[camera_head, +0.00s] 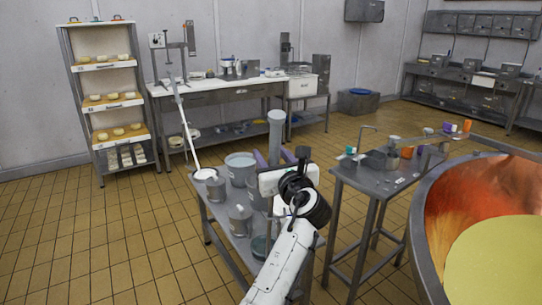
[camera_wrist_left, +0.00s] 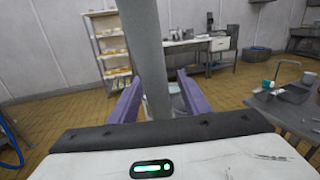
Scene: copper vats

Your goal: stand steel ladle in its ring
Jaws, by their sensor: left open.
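My left gripper (camera_head: 273,158) is over the grey cart. Its two purple fingers are open, and they also show in the left wrist view (camera_wrist_left: 156,98). A thick grey upright rod (camera_head: 276,128) with a rounded top stands between the fingers. In the left wrist view the rod (camera_wrist_left: 150,50) runs up out of the frame, with gaps to both fingers. It may be the steel ladle's handle; its lower end is hidden, so I cannot tell. No ring can be made out. My right gripper is not in view.
The cart (camera_head: 222,236) holds several steel pails, one bucket (camera_head: 240,166) and a long pale pole (camera_head: 187,128). A small steel table (camera_head: 350,178) with a hooked fixture and small items stands right. A copper vat (camera_head: 430,240) fills the lower right. Floor is free at left.

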